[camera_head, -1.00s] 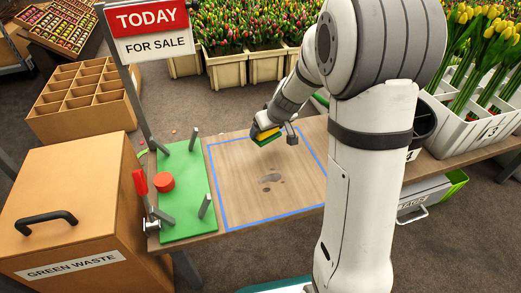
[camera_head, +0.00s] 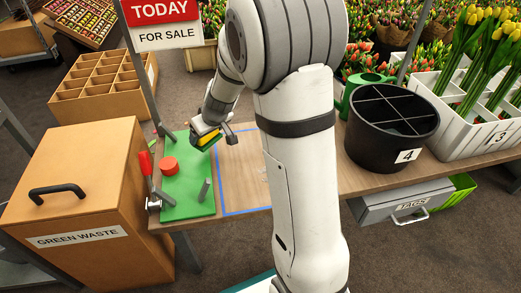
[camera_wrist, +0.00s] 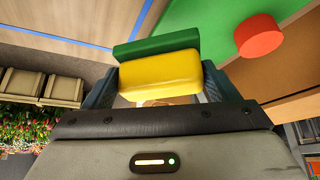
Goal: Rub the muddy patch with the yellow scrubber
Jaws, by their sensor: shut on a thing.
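The yellow scrubber (camera_head: 207,138) with its green pad is held in my gripper (camera_head: 213,133), above the green board near the left edge of the blue-outlined square (camera_head: 240,167). In the wrist view the yellow block (camera_wrist: 160,82) sits between both fingers, with the green pad (camera_wrist: 157,44) on its far side. My gripper is shut on it. A faint trace of the muddy patch (camera_head: 263,173) shows at the edge of my arm; my arm hides the rest of that area. The scrubber appears raised off the surface and away from the patch.
A black divided bucket (camera_head: 390,125) stands on the table at right. The green waste box (camera_head: 85,195) is at left.

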